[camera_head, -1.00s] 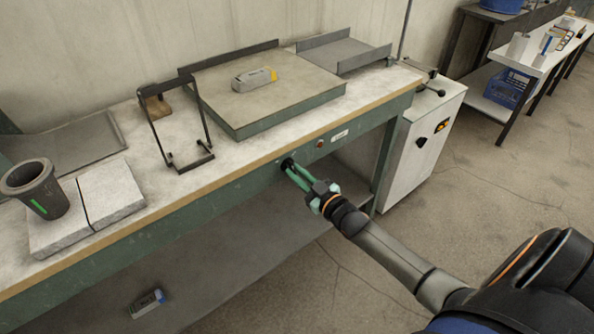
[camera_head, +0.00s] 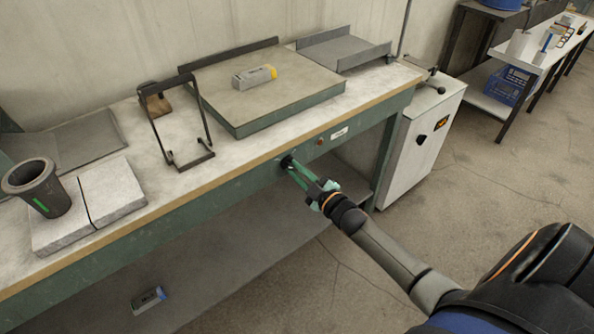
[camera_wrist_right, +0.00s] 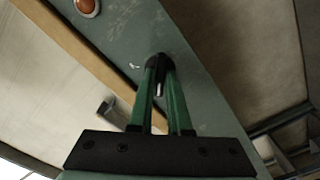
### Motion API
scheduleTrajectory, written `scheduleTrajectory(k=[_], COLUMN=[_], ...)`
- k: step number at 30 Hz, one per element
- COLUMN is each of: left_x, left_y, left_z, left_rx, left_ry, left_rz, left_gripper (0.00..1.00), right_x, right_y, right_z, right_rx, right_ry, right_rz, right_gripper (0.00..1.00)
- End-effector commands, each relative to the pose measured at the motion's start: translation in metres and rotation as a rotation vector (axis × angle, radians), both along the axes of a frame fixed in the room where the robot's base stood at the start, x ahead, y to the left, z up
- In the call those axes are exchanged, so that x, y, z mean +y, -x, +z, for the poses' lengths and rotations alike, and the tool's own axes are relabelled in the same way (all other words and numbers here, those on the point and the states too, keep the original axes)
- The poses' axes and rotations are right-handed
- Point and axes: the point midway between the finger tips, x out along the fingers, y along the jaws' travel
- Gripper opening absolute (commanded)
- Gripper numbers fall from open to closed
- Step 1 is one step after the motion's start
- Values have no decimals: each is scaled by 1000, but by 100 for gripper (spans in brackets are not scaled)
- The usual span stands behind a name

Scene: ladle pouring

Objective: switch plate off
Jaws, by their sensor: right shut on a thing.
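The green plate (camera_head: 258,98) lies on the bench. A black knob (camera_head: 287,162) sits on the green front rail of the bench, below the plate's front. My right gripper (camera_head: 290,168) reaches it from the front right and is shut on it. In the right wrist view the green fingers (camera_wrist_right: 160,75) close around the black knob (camera_wrist_right: 159,61), which has a pale pointer mark. A round red-orange lamp (camera_head: 320,142) is on the rail to the right of the knob; it also shows in the right wrist view (camera_wrist_right: 87,7). My left gripper is not in view.
A grey box with a yellow end (camera_head: 254,78) lies on the plate. A black wire stand (camera_head: 183,130), stone slabs (camera_head: 112,192) and a dark crucible (camera_head: 37,187) are to the left. A white cabinet (camera_head: 415,150) stands right of the bench.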

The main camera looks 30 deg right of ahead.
Motion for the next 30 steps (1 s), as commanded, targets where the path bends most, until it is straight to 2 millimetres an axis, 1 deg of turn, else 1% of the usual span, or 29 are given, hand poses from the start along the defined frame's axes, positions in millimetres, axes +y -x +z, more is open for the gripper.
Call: scheduleTrajectory(k=[11,12,19,26,30], left_x=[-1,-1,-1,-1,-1], left_y=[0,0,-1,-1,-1], left_z=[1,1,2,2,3], left_rx=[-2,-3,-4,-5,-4], left_ry=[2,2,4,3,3], left_rz=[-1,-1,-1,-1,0], left_gripper=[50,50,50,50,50], right_x=[0,0,0,0,0], right_y=[0,0,0,0,7], right_z=[0,0,0,0,-1], right_rx=[-1,-1,0,0,2], right_ry=[8,8,6,5,5], right_rz=[1,1,0,0,1], right_gripper=[0,21,46,46,46])
